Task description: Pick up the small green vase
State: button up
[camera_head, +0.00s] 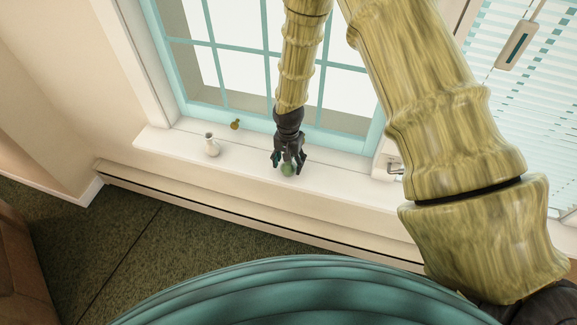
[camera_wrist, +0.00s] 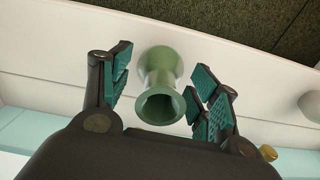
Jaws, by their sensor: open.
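The small green vase (camera_head: 287,170) stands on the white window sill, right at my fingertips in the head view. In the wrist view the green vase (camera_wrist: 160,85) shows its open mouth toward the camera, with its narrow neck and round body beyond. My gripper (camera_head: 290,160) points down over it and is open. In the wrist view my gripper (camera_wrist: 164,90) has one teal-padded finger on each side of the vase. A gap shows on the left; the right finger pad is very near the rim, and I cannot tell if it touches.
The white window sill (camera_head: 345,185) runs along the teal-framed window (camera_head: 215,70). A white vase (camera_head: 211,145) and a small olive-yellow object (camera_head: 235,124) stand on it to the left. A window crank (camera_head: 396,168) is to the right. Dark green carpet (camera_head: 160,235) lies below.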

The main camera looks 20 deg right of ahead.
jog(key=shift+f, duration=0.2)
jog(key=shift+c, duration=0.2)
jog(key=c, duration=1.1)
jog(key=shift+r, duration=0.1)
